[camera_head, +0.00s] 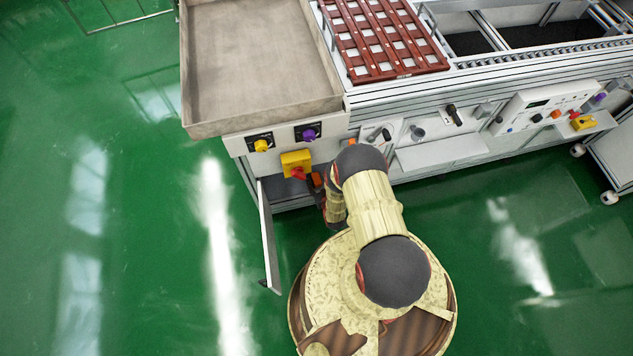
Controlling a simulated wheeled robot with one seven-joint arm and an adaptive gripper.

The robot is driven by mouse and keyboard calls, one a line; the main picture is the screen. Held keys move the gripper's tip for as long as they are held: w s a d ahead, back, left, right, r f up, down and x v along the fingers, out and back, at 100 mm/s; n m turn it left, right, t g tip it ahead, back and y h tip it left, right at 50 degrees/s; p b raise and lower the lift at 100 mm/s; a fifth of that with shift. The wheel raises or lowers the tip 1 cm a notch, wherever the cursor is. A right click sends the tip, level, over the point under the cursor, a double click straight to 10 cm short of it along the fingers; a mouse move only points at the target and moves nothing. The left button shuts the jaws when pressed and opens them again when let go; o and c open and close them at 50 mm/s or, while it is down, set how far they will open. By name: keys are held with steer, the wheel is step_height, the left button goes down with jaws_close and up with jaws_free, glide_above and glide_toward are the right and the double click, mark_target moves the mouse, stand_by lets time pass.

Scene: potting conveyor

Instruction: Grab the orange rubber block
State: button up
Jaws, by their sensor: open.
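A small orange patch (317,180) shows just left of my arm, by the open compartment under the control panel. It may be the orange rubber block, but I cannot tell for sure. My arm bends over from my base toward the conveyor front and covers much of that spot. My gripper (324,203) is only partly visible as a dark shape below the orange patch, beside the arm. It is open. Its fingertips are mostly hidden, and I cannot tell whether it touches anything.
A grey tray (258,60) tops the left end. The panel has yellow and purple knobs and a yellow-red switch (297,164). An open door or drawer front (268,238) juts out left of my arm. A dark red grid rack (384,38) lies behind. Green floor (130,250) is clear at left.

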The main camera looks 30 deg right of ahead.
steer(key=shift+w+d+f, duration=0.1)
steer(key=shift+w+f, duration=0.15)
steer(key=shift+w, duration=0.25)
steer(key=shift+r, duration=0.1)
steer(key=shift+c, duration=1)
steer(key=c, duration=1.1)
